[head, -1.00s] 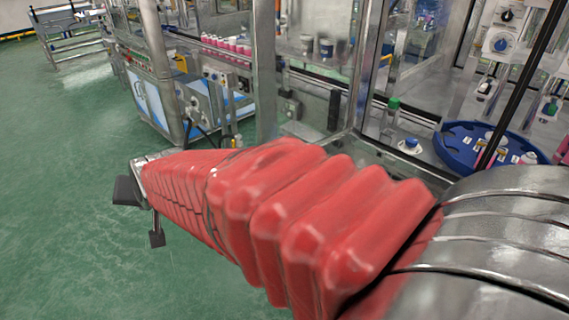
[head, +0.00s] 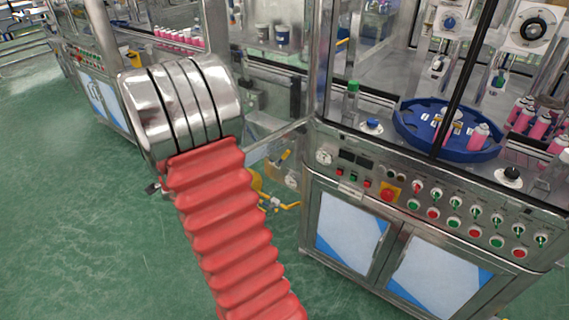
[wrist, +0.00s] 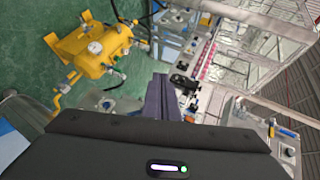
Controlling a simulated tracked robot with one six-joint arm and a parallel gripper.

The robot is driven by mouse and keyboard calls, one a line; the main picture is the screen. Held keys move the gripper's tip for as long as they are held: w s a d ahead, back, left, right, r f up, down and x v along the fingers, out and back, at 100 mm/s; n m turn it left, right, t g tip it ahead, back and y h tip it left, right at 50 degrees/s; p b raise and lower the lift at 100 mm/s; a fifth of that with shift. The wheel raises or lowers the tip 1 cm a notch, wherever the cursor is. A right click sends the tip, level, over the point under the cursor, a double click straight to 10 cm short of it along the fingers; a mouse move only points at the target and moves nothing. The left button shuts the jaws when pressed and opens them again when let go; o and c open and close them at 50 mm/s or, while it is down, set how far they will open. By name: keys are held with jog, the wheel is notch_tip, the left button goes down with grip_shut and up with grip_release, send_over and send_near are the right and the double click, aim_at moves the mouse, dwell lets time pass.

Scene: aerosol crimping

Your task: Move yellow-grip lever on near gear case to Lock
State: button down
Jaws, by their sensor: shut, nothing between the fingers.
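A small lever with a yellow grip (head: 286,155) tilts up to the right on the side of the near machine, just above a round gauge. It is small, and I cannot read any Lock marking or its exact setting. In the wrist view, a small yellow-tipped part (wrist: 271,130) shows on a metal plate at the right; I cannot tell whether it is the same lever. My gripper (wrist: 162,97) shows as dark fingers closed together, empty, pointing away over the floor and machine line, clear of the lever. In the head view my arm hides it.
A yellow tank (wrist: 93,48) with gauges and valves stands on the green floor at the left of the wrist view. A yellow pipe (head: 282,205) juts out beside the near cabinet (head: 400,255). Open floor lies left. A blue turntable (head: 405,133) holds pink cans.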

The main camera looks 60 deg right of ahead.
jog(key=s+d+f+m+g+h, duration=0.25)
jog(key=d+f+m, duration=0.2)
jog(key=d, duration=0.35)
jog(key=m+g+h, duration=0.7)
jog(key=m+h, duration=0.1)
jog(key=m, duration=0.4)
send_near(285, 157)
jog(key=s+a+f, duration=0.3)
jog(key=s, duration=0.3)
jog(key=shift+r+n+t, duration=0.25)
jog(key=w+d+r, duration=0.3)
jog(key=w+d, duration=0.1)
jog(key=d, duration=0.6)
jog(key=shift+d, duration=0.25)
jog(key=shift+s+d+r, duration=0.1)
jog(key=shift+s+r, duration=0.05)
